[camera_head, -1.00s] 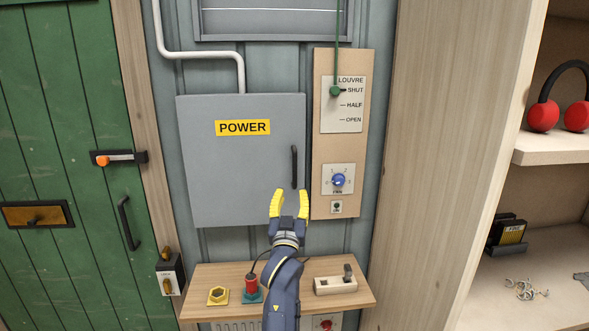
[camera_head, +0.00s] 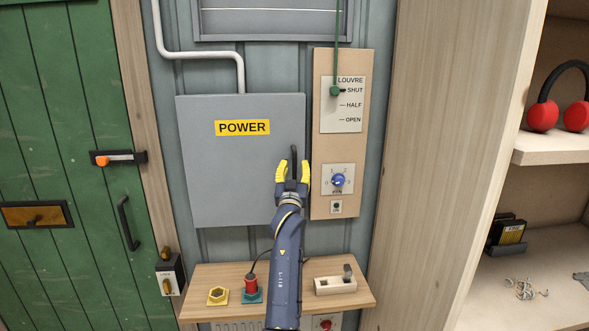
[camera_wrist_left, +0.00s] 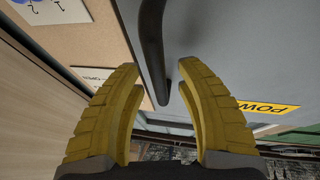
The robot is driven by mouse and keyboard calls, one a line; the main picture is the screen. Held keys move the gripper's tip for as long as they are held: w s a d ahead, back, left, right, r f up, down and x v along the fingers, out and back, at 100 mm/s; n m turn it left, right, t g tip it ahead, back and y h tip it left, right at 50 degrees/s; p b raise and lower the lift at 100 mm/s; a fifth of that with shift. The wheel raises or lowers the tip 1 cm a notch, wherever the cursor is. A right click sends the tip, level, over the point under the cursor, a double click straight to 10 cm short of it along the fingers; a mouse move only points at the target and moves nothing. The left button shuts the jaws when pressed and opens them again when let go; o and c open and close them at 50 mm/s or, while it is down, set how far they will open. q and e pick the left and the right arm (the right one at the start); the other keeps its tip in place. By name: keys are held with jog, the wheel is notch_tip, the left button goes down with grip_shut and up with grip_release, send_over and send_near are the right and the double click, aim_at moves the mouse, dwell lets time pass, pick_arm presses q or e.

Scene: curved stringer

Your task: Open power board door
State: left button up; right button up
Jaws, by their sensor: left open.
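The power board door (camera_head: 225,170) is a grey panel with a yellow POWER label (camera_head: 242,128); it looks shut. Its black vertical handle (camera_head: 294,158) is near the right edge. My left gripper (camera_head: 293,170) is open, with yellow fingers on either side of the handle's lower part in the head view. In the left wrist view the handle (camera_wrist_left: 150,50) runs down between the open fingers (camera_wrist_left: 160,90), and I see no clear contact. The lower end of the handle is hidden by the gripper in the head view. My right gripper is not in view.
A louvre and fan panel (camera_head: 320,150) with a blue knob (camera_head: 338,180) stands close right of the door. Below is a wooden shelf (camera_head: 200,310) with a red plug (camera_head: 251,283) and a small block (camera_head: 335,286). A green door (camera_head: 60,120) is at left.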

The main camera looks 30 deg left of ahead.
pick_arm(q)
jog(key=shift+c, duration=0.4)
grip_shut()
